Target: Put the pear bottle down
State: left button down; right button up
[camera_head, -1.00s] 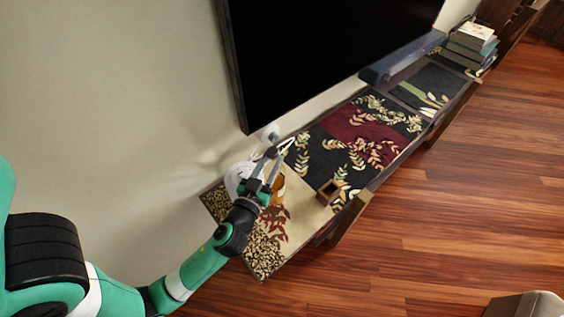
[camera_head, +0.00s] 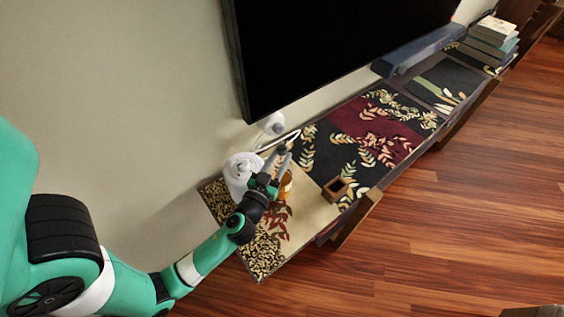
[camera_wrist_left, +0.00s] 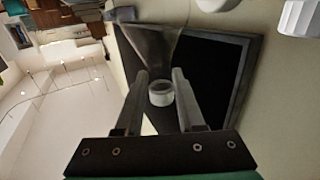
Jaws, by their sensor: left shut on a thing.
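My left gripper (camera_head: 270,168) is over the near left end of the long low shelf (camera_head: 312,206). In the left wrist view its two fingers (camera_wrist_left: 155,100) are shut on a grey, see-through flared body with a small white cylindrical part (camera_wrist_left: 161,93), which I take to be the pear bottle (camera_wrist_left: 155,45). In the head view the held bottle is hard to make out, and I cannot tell whether it touches the shelf. An amber object (camera_head: 286,187) shows just right of the gripper, partly hidden by it. My right gripper is not in view.
A white rounded object (camera_head: 238,172) stands left of the gripper, by the wall. A small brown open box (camera_head: 335,189) sits to the right. A large black screen (camera_head: 330,50) hangs above. The patterned shelf top farther right (camera_head: 375,130) is mostly clear.

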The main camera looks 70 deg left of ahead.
pick_arm(q)
jog(key=shift+w, duration=0.1)
jog(key=shift+f, duration=0.2)
jog(key=c, duration=1)
grip_release()
jog(key=shift+f, duration=0.15)
jog(key=o, duration=0.5)
